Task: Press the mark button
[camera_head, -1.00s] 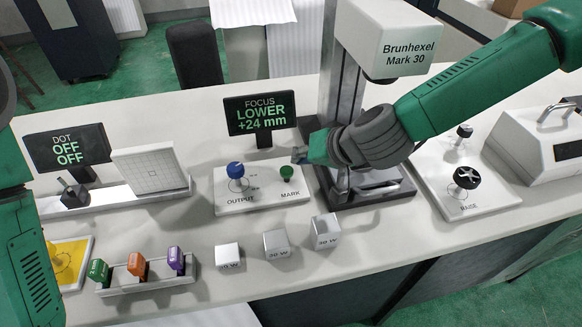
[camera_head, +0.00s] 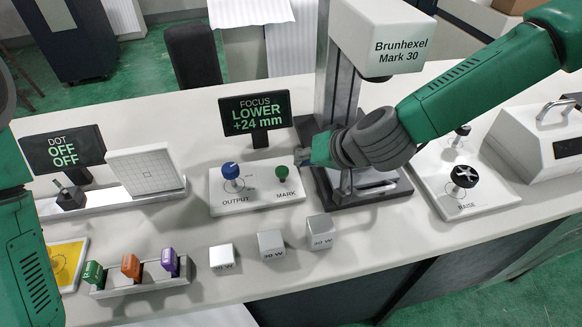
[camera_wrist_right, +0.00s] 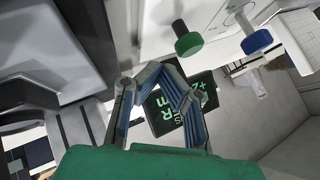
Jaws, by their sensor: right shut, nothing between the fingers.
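The green mark button (camera_head: 281,171) stands on a short stem at the right of the white control panel (camera_head: 263,199), above the word MARK. It also shows in the right wrist view (camera_wrist_right: 188,44), apart from the fingers. My right gripper (camera_head: 306,155) is shut and empty, just right of the button and slightly higher in the picture, in front of the marking machine's column. In the right wrist view its blue-grey fingers (camera_wrist_right: 163,72) meet at the tips. My left arm enters at the left edge; its gripper is out of view.
A blue OUTPUT knob (camera_head: 230,170) sits left of the button. Behind stands the display (camera_head: 256,113) reading FOCUS LOWER +24 mm. The Brunhexel machine (camera_head: 385,40) rises at the right. Three 30 W blocks (camera_head: 271,244) and a stamp rack (camera_head: 140,289) line the front.

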